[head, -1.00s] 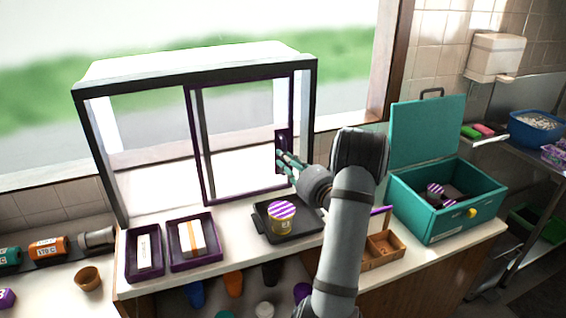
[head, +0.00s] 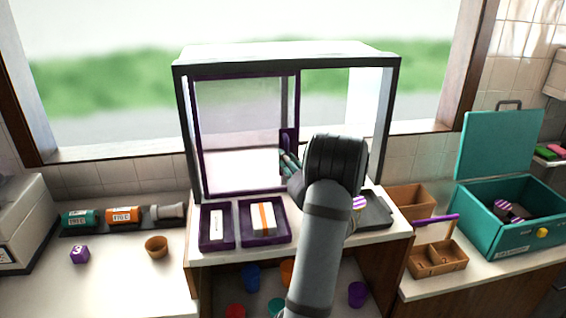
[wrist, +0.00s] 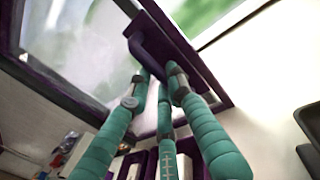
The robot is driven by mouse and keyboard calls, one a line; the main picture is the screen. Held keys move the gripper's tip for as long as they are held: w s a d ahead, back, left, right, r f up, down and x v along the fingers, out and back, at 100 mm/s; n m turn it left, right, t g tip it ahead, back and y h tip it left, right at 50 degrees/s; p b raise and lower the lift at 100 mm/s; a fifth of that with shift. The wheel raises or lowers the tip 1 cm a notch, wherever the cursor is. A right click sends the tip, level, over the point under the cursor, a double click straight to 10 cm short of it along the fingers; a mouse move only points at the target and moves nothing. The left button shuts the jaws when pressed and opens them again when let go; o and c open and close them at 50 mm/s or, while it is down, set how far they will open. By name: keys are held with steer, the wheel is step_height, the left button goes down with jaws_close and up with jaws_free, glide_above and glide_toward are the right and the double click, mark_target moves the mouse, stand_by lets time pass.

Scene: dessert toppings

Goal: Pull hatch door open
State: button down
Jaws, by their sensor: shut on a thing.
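The hatch door (head: 240,125) is a clear sliding panel with a purple frame in the front of a dark-framed glass cabinet (head: 388,130). It stands over the cabinet's left half, and the right half is uncovered. Its dark purple handle (head: 287,138) is on the panel's right edge; it also shows close up in the wrist view (wrist: 150,52). My gripper (head: 288,163) has teal fingers and is shut on the handle. In the wrist view, the fingertips (wrist: 157,78) are at the handle's bar. My arm hides part of the cabinet's right side.
Two purple trays (head: 285,238) stand on the counter before the panel. A black tray (head: 378,222) with a striped-lid jar (head: 359,203) is right of my arm. A wooden box (head: 437,262) and an open teal box (head: 470,230) stand further right.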

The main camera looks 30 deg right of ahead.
steer(key=c, duration=1.6)
jaws_free()
steer(key=shift+o, duration=0.2)
steer(key=s+a, duration=0.1)
steer(key=s, duration=1.1)
steer(key=shift+a, duration=0.3)
steer(key=shift+w, duration=0.1)
steer(key=w+d, duration=0.1)
steer(key=w, duration=1)
steer(key=shift+w+d, duration=0.35)
steer(key=shift+w, duration=0.05)
